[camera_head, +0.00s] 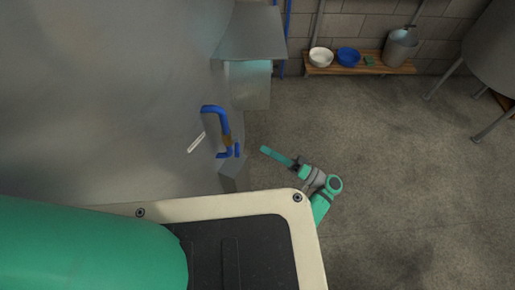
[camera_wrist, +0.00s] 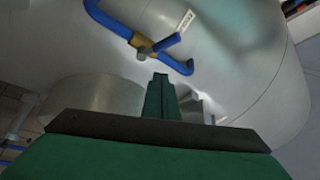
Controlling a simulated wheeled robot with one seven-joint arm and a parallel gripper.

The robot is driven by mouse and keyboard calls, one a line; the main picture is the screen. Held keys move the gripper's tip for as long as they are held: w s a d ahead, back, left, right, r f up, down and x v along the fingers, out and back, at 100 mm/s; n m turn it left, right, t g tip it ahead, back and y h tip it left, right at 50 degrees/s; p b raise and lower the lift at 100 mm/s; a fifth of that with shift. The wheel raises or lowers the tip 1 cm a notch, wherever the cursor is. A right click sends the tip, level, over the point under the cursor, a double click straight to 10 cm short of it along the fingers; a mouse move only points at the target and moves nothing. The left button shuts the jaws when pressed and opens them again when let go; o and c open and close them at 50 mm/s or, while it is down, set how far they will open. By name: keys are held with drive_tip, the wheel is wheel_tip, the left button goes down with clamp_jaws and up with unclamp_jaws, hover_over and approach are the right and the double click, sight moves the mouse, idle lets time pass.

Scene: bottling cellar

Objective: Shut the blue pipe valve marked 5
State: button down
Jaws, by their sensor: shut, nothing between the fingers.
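A blue pipe (camera_head: 213,108) with a brass valve body (camera_head: 227,141) is fixed to the side of the big steel tank. The valve's short blue lever (camera_head: 237,150) also shows in the wrist view (camera_wrist: 167,43), where it slants across the line of the pipe (camera_wrist: 107,18). A white label (camera_head: 196,142) is on the tank beside it; its writing is too small to read, also in the wrist view (camera_wrist: 186,20). My gripper (camera_head: 264,149) is shut and empty, to the right of the lever and apart from it. In the wrist view its fingertips (camera_wrist: 160,76) point towards the valve, just below it.
The steel tank (camera_head: 160,60) fills the left. A grey box (camera_head: 250,35) juts out behind the valve.

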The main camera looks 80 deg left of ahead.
drive_tip(key=shift+w+f, duration=0.4)
drive_tip(key=shift+w, duration=0.25)
drive_tip(key=shift+w+f, duration=0.35)
drive_tip(key=shift+w, duration=0.3)
drive_tip(key=shift+f, duration=0.1)
